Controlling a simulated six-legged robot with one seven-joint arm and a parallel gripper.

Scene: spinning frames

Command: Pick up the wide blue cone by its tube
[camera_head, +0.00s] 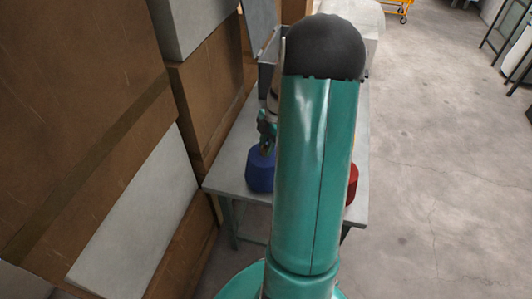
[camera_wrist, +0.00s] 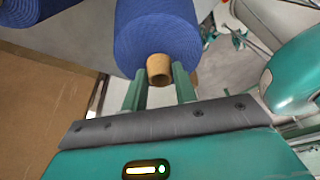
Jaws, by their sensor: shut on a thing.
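The wide blue cone (camera_wrist: 157,35) fills the top middle of the wrist view, with the end of its brown tube (camera_wrist: 159,69) towards me. My gripper (camera_wrist: 160,88) has one green finger on each side of the tube and is shut on it. In the head view the blue cone (camera_head: 260,172) is at the left side of the table, below my gripper (camera_head: 266,143). My own arm hides much of the table there. I cannot tell whether the cone touches the tabletop.
The grey table (camera_head: 228,165) stands beside brown panels (camera_head: 215,90) on the left. A red object (camera_head: 352,184) shows partly behind my arm. A second blue thing (camera_wrist: 35,10) is at the top left of the wrist view. Open floor (camera_head: 430,170) lies to the right.

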